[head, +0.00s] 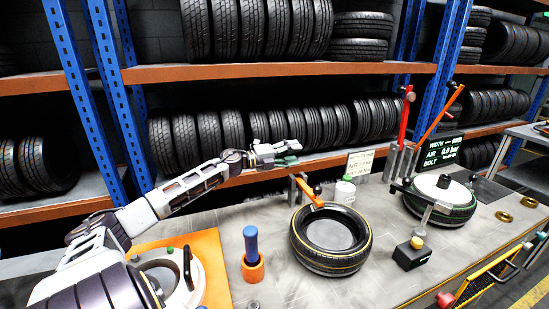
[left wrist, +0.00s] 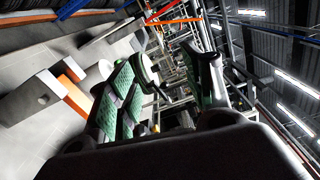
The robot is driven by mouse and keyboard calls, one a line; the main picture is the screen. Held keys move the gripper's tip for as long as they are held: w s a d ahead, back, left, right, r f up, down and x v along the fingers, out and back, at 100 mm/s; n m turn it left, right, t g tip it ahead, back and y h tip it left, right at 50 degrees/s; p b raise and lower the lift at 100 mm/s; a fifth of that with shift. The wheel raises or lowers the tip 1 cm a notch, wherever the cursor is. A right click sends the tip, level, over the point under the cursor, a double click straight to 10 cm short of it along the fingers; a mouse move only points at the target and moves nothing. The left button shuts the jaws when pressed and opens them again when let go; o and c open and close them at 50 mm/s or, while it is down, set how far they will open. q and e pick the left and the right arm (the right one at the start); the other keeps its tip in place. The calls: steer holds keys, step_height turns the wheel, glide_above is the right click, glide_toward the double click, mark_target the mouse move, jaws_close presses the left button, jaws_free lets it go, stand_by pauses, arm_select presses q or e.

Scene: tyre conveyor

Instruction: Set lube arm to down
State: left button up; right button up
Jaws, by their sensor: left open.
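The lube arm appears to be the short orange bar (head: 309,194) on a grey post beside the near tyre (head: 331,241); its front end reaches over the tyre's rim. A black knob (head: 317,189) shows by the bar. In the left wrist view an orange bar (left wrist: 73,94) slants beside grey blocks, left of the fingers. My left gripper (head: 283,153) is open and empty, above and behind the post, apart from the bar. Its green-padded fingers (left wrist: 165,92) show in the left wrist view with a gap between them. My right gripper is not in view.
A white bottle (head: 345,191) stands just behind the near tyre. A blue-handled tool (head: 251,242) stands in an orange holder at left. A second tyre (head: 440,208), a red lever (head: 405,117) and an orange lever (head: 440,113) are at right. Tyre racks (head: 285,71) stand behind the bench.

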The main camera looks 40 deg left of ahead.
arm_select(q)
steer(key=v, duration=0.6)
steer(key=shift+s, duration=0.35)
stand_by(0.6)
steer(key=shift+a, duration=0.2)
stand_by(0.3)
steer(key=shift+f, duration=0.1)
